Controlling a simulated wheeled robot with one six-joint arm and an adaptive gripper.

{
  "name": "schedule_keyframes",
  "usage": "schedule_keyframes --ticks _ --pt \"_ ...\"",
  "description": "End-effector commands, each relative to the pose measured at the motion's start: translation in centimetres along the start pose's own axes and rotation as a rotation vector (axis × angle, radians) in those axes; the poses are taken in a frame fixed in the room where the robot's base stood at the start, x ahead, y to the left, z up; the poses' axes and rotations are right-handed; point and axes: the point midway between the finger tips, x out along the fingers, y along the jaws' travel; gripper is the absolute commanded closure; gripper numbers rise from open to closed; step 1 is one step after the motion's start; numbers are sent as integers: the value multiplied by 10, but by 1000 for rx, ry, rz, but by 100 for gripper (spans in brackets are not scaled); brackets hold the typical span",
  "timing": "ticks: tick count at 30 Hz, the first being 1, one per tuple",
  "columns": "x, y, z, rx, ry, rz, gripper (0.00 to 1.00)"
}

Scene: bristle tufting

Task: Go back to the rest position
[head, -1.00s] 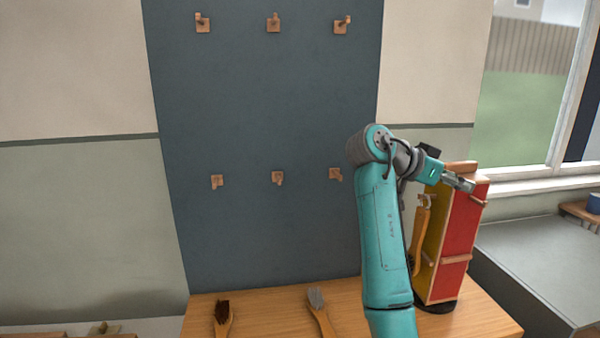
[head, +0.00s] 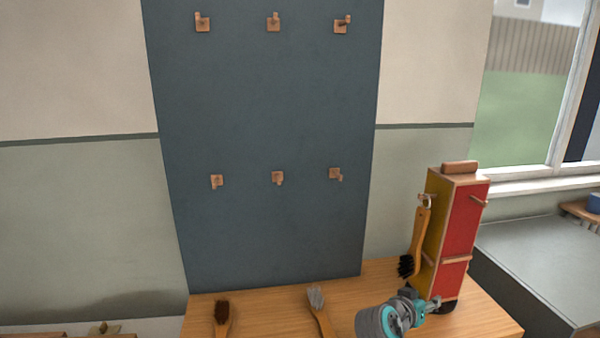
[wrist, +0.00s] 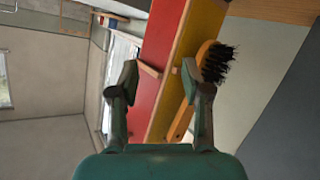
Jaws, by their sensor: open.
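My gripper (head: 433,303) is low over the table in the head view, in front of the lower part of the red and yellow stand (head: 457,225). In the wrist view my gripper (wrist: 160,80) has its two fingers spread apart with nothing held between them. The stand (wrist: 165,40) shows beyond the fingers. A brush with dark bristles (head: 420,236) hangs from a peg on the stand's yellow side. It also shows in the wrist view (wrist: 217,63), partly behind the right finger.
Two more brushes, one dark-bristled (head: 222,312) and one grey-bristled (head: 316,300), lie on the wooden table (head: 270,312). The dark board (head: 265,110) behind carries several empty wooden pegs. A grey worktop (head: 550,250) stands at the right.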

Motion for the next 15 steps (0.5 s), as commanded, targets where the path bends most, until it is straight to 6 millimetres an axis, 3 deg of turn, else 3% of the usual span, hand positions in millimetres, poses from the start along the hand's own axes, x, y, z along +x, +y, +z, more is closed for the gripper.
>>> schedule_keyframes --ticks 1,6,15 --pt "-1 -2 26 -26 1 -31 52" --pt "-12 -6 95 -93 20 -143 52" --pt "-50 2 197 -166 50 -319 52"
